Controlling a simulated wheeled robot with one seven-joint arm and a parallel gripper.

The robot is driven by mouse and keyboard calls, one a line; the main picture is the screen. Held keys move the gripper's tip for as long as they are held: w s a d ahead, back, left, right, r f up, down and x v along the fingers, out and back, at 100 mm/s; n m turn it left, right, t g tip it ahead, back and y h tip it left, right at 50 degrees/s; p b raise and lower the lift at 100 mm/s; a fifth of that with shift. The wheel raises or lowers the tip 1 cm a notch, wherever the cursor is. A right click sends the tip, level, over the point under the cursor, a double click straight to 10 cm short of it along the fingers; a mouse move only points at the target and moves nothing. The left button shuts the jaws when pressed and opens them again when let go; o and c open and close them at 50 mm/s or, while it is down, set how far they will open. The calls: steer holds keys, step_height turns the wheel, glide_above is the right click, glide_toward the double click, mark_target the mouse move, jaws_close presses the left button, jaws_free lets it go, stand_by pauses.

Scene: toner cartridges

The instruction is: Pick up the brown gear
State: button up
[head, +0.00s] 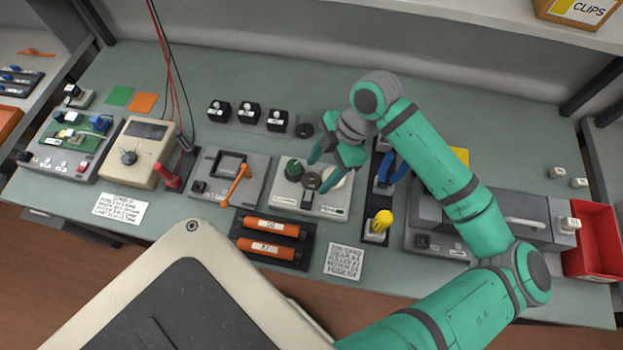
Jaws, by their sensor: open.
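A small grey-brown gear (312,181), likely the brown gear, sits on a light grey device (282,199) in the middle of the bench. A green gear (294,168) is to its left and a pale gear (338,180) to its right, partly behind a finger. My gripper (320,175) is open, its green fingers pointing down toward the device. The fingertips appear close to the brown gear, one beyond it and one on its near right side. I cannot tell whether they touch it or how high they are. Nothing shows between the fingers as held.
Two orange cartridges (270,248) lie in a dark tray in front. A device with an orange lever (236,184) stands left. A yellow knob (382,220) and blue-handled tool (396,170) stand right. A red bin (597,235) is at the far right.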

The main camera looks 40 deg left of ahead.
steer(key=shift+s+f, duration=0.1)
steer(key=shift+f, duration=0.5)
steer(key=c, duration=1.1)
steer(key=shift+r, duration=0.1)
